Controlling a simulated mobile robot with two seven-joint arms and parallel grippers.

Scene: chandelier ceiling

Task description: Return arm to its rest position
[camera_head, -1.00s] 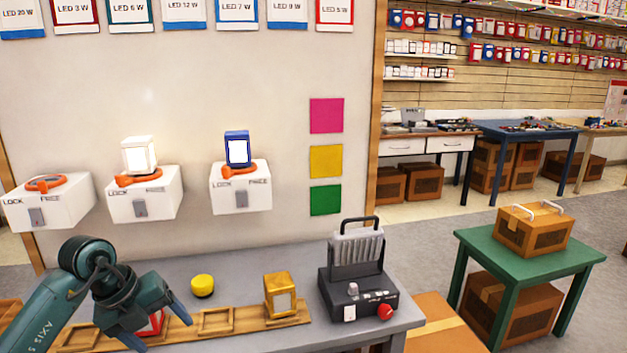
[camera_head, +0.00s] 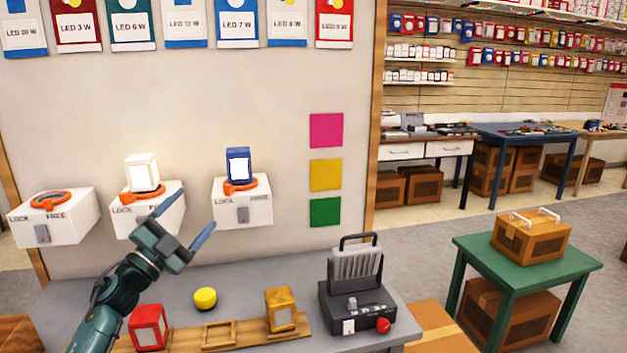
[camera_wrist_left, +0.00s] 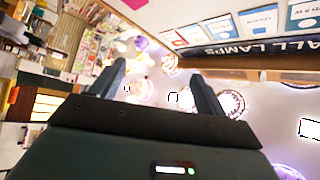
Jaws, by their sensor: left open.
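My left gripper (camera_head: 187,222) is open and empty, raised in front of the wall boxes, its two blue fingers pointing up and to the right. In the left wrist view my left gripper (camera_wrist_left: 160,85) shows its fingers spread with nothing between them, against the ceiling and its lamps. My left arm (camera_head: 115,295) comes in from the lower left, above the grey bench (camera_head: 260,277). The left finger overlaps the middle wall box (camera_head: 127,230) in the picture; I cannot tell whether they touch. My right gripper is not in view.
A green table (camera_head: 520,265) stands at right.

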